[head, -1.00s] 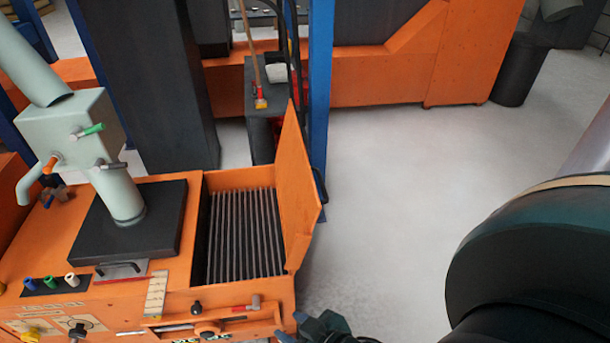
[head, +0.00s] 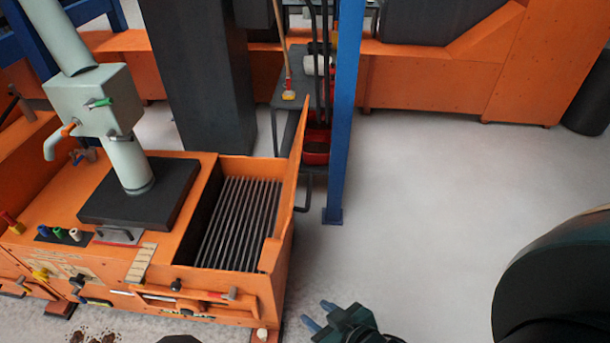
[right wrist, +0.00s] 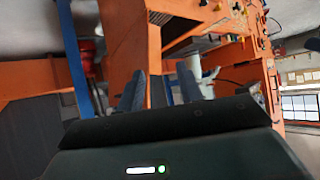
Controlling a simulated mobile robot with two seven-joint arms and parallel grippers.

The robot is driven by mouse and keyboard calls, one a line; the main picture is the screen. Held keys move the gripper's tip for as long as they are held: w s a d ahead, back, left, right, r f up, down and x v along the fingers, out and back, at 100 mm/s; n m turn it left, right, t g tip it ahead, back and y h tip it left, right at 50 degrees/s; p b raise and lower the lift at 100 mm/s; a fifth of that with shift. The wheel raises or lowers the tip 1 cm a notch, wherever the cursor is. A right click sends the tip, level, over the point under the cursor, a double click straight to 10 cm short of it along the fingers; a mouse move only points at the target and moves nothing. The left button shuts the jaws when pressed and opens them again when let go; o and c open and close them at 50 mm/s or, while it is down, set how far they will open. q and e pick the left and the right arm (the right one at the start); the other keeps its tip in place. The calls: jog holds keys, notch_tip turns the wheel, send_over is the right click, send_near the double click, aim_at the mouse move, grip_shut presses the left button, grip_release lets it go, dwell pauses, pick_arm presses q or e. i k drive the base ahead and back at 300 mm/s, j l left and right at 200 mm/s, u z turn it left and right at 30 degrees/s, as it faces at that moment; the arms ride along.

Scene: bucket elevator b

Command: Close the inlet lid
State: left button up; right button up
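The inlet lid (head: 288,172) is an orange panel standing upright, seen nearly edge-on, along the right side of the inlet. The inlet is open, and its grate (head: 238,222) of parallel bars shows. My right gripper (head: 318,313) is low in the head view, right of the machine's front corner and apart from the lid. Its two blue-grey fingers are spread with nothing between them. In the right wrist view the fingers (right wrist: 160,88) are also apart, with orange panels beyond; I cannot tell which of these is the lid. My left gripper is not in view.
A blue post (head: 343,120) and a dark stand (head: 300,92) with red containers are behind the lid. A grey pipe housing (head: 97,100) rises from the machine left of the inlet.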

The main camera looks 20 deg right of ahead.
aim_at(271, 250)
jog(key=k+l+u, duration=0.1)
jog(key=l, duration=1)
jog(key=l+z, duration=0.15)
jog(key=l, duration=0.4)
jog(key=l+z, duration=0.2)
jog(key=l, duration=0.35)
jog(key=i, duration=0.1)
